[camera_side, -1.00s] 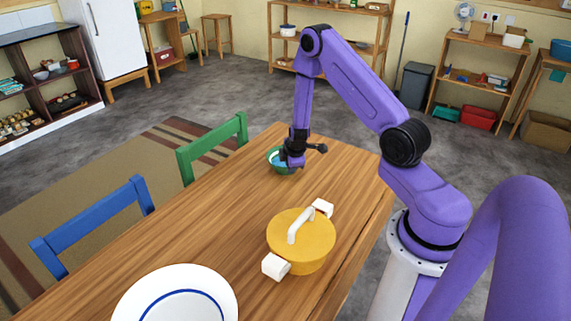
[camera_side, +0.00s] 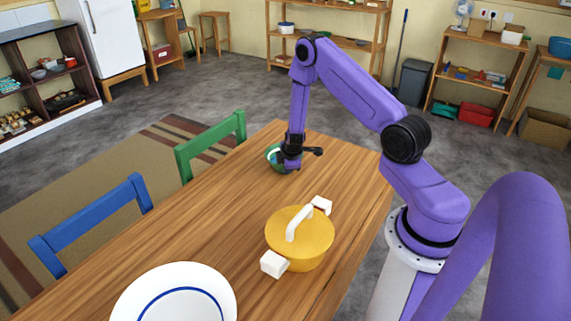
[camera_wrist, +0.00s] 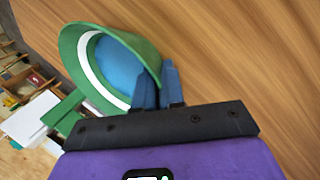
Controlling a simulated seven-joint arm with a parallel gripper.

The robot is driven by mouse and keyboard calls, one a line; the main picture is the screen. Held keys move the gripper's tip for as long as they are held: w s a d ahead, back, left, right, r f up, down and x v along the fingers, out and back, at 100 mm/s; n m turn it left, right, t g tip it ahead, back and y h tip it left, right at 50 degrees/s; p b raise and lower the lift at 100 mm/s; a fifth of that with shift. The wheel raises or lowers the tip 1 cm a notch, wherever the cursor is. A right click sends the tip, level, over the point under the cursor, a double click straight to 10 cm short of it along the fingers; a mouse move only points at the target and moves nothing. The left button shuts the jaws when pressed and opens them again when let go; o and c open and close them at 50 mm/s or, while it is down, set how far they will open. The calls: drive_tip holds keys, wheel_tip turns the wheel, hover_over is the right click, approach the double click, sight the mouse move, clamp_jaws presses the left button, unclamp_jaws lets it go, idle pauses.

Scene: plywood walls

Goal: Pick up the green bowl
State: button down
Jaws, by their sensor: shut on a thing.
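The green bowl (camera_side: 274,156) is at the far end of the wooden table in the side view, tilted and partly hidden behind my gripper (camera_side: 290,166). In the wrist view the bowl (camera_wrist: 72,52) shows its green outside, a white band and a blue inside. My gripper's blue fingers (camera_wrist: 160,85) are closed on the bowl's rim, one finger on each side of its wall. I cannot tell whether the bowl's base still touches the table.
A yellow lidded pot (camera_side: 300,240) with white handles stands mid-table. A white plate (camera_side: 135,300) with a blue ring lies at the near end. A green chair (camera_side: 212,147) and a blue chair (camera_side: 92,222) stand along the left edge.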

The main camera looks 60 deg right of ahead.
drive_tip(key=shift+r, duration=0.1)
drive_tip(key=shift+r, duration=4.85)
